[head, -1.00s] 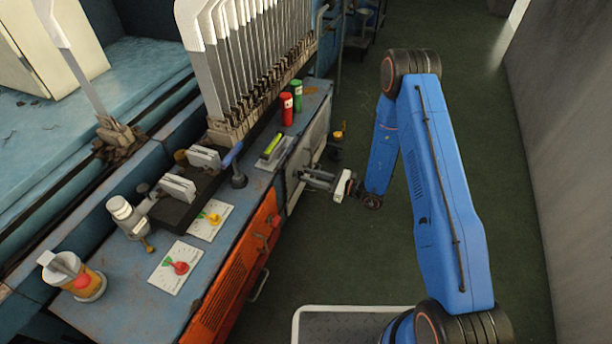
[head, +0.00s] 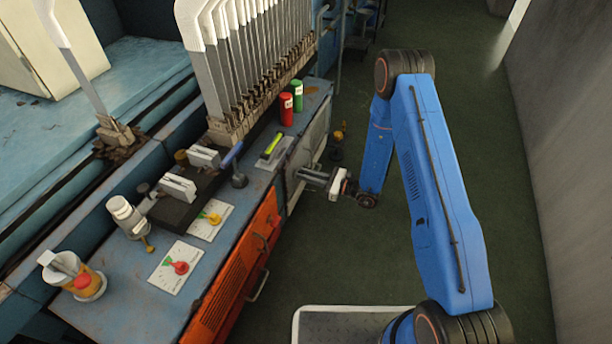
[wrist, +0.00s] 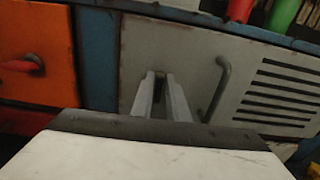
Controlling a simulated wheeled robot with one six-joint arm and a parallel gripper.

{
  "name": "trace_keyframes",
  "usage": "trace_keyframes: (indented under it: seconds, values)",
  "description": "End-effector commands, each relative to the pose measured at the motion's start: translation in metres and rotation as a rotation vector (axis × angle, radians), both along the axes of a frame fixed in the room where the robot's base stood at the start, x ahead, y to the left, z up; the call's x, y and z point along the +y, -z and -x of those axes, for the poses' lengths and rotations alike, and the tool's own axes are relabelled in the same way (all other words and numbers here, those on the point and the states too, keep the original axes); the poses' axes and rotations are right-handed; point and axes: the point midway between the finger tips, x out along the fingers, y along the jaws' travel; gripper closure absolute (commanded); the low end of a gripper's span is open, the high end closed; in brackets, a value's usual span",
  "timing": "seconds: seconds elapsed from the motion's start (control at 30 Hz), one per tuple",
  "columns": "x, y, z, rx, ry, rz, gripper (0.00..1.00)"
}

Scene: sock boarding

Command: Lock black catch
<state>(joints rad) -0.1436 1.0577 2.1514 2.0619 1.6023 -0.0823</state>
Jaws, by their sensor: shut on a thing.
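The black catch (wrist: 160,81) is a small dark piece on the grey cabinet door (wrist: 205,60) in the wrist view. My gripper (wrist: 161,78) is shut on it, with a fingertip on either side. The fingers hide most of the catch, so I cannot tell which way it is turned. In the head view my gripper (head: 302,173) reaches from the right to the grey door (head: 312,140), and the catch is hidden there. The door looks flush with the cabinet front.
A curved handle (wrist: 217,92) and dark vent slots (wrist: 280,92) are right of the catch. An orange door (head: 240,265) with a red knob (wrist: 22,65) is to the left. Red (head: 286,108) and green (head: 297,93) cylinders stand on the bench above. The floor (head: 340,260) is open.

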Motion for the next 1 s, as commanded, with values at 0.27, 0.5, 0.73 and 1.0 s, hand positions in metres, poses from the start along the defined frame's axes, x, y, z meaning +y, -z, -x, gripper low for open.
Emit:
trace_keyframes:
  seconds: [0.27,0.5,0.73,1.0]
  values:
    - [0.0007,0.0005,0.0020,-0.129,0.000,0.047,1.00]
    - [0.0015,0.0013,0.0044,-0.329,0.000,0.119,1.00]
    - [0.0023,0.0028,0.0066,-0.535,-0.001,0.194,1.00]
    - [0.0031,0.0049,0.0088,-0.776,-0.001,0.282,1.00]
